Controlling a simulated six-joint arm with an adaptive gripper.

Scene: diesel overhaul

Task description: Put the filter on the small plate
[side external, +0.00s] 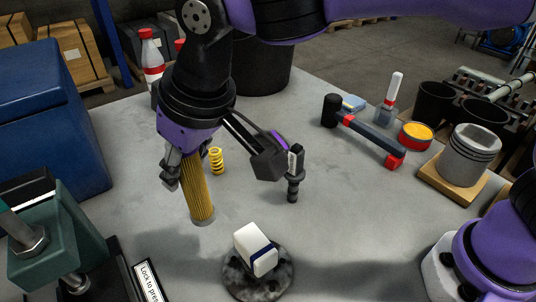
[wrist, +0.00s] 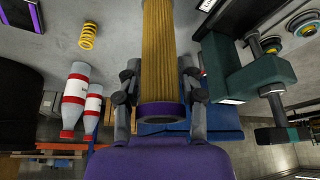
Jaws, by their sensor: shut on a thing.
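The filter (side external: 198,198) is a yellow pleated cylinder with a grey lower end ring. My gripper (side external: 183,170) is shut on its upper part and holds it slightly tilted; whether its lower end touches the table I cannot tell. In the wrist view the filter (wrist: 159,45) sits between the two fingers of my gripper (wrist: 158,88). A small round, dark mottled plate (side external: 240,287) lies at the front, right of and nearer than the filter. A white block with a navy band (side external: 256,250) rests on the plate and covers part of it.
A yellow spring (side external: 216,161) and a dark upright injector-like part (side external: 293,178) stand behind. A hammer (side external: 365,135) lies further back. A piston (side external: 469,155) stands on a wooden board (side external: 447,183) at right. A green vise (side external: 55,240) is at left. Table right of the plate is clear.

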